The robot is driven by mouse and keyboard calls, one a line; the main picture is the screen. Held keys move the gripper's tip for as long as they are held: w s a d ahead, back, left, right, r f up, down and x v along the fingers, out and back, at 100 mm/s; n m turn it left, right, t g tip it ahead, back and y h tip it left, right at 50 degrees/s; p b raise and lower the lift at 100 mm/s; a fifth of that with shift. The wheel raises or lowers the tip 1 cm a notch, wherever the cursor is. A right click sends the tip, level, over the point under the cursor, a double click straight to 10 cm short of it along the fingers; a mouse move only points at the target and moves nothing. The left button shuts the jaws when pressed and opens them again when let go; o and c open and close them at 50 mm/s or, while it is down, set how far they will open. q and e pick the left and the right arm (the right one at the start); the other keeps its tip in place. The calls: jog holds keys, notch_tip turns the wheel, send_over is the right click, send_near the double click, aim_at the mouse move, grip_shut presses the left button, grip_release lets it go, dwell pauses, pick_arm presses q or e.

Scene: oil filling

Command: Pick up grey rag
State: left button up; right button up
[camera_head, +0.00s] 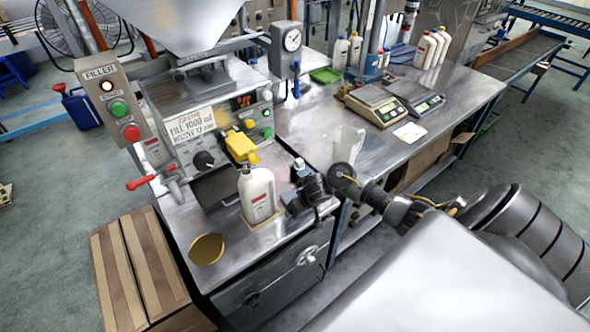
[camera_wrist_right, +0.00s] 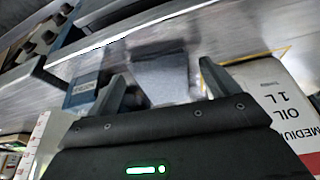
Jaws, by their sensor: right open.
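A grey rag (camera_wrist_right: 160,75) lies on the metal bench between the spread fingers of my right gripper (camera_wrist_right: 163,80) in the right wrist view. The fingers are apart and the near part of the rag is hidden by the gripper body. In the head view my right gripper (camera_head: 297,202) is low over the bench, just right of a white oil bottle (camera_head: 259,197). I cannot make out the rag in the head view. My left gripper is not in view.
The oil bottle stands close beside the right finger in the wrist view (camera_wrist_right: 285,105), within a yellow outline. The filling machine (camera_head: 215,130) is behind it. A brown round patch (camera_head: 207,249) is near the bench's left front. Scales (camera_head: 377,104) stand on the bench farther back.

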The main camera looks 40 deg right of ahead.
jog(key=shift+w+f, duration=0.2)
jog(key=shift+f, duration=0.2)
jog(key=shift+s+r, duration=0.1)
jog(key=c, duration=1.1)
jog(key=shift+o, duration=0.2)
